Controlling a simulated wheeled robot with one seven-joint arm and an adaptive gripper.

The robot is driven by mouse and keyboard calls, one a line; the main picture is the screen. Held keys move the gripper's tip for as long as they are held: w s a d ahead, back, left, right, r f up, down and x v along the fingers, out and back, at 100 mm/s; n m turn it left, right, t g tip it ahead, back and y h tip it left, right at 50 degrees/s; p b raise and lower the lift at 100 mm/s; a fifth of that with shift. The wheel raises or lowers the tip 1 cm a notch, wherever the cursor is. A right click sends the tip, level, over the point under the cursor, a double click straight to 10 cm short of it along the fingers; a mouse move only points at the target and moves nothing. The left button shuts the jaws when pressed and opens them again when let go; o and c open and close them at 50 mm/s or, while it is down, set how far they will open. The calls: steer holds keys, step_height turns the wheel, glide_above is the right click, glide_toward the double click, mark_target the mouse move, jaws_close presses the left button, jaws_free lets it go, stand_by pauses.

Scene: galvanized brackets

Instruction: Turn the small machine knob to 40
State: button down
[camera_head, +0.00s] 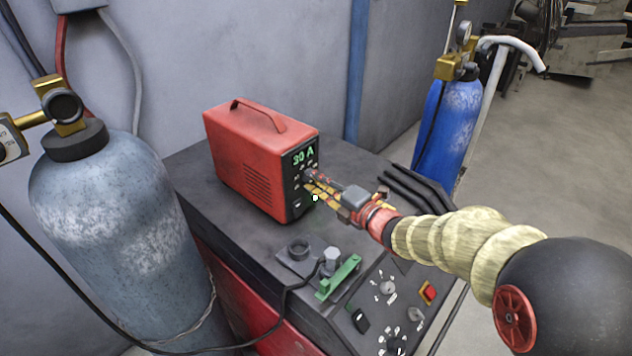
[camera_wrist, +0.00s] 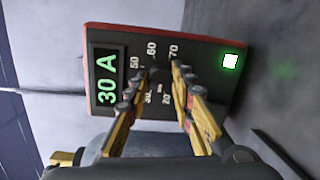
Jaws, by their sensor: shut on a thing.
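The small red machine (camera_head: 245,160) stands on the dark top of a larger cabinet in the head view. Its black front panel faces right, and its green display (camera_head: 303,156) reads 30 A. The wrist view shows this display (camera_wrist: 107,78) sideways, with numbers such as 50, 60 and 70 around the dial. My gripper (camera_head: 312,182) is at the front panel, its fingers shut on the small knob (camera_wrist: 160,76). In the wrist view my fingers (camera_wrist: 155,85) stand on both sides of the knob and hide much of it. The knob's pointer cannot be made out.
The large cabinet (camera_head: 240,245) has more knobs and a red switch on its sloped front. A green clamp (camera_head: 340,277) lies on its top. A grey cylinder (camera_head: 110,225) stands at left, a blue cylinder (camera_head: 445,125) at the back right. Black rods (camera_head: 420,190) lie near my arm.

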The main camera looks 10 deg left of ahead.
steer(key=m+g+p, duration=0.1)
steer(key=m+p, duration=0.3)
steer(key=m, duration=0.1)
steer(key=m+g+p, duration=0.1)
steer(key=m+p, duration=0.3)
steer(key=m, duration=0.2)
steer(key=shift+w+d, duration=0.1)
steer(key=shift+f+m+g, duration=0.1)
steer(key=shift+m+g, duration=0.2)
steer(key=shift+m, duration=0.1)
stand_by(0.3)
steer(key=c, duration=1.5)
jaws_free()
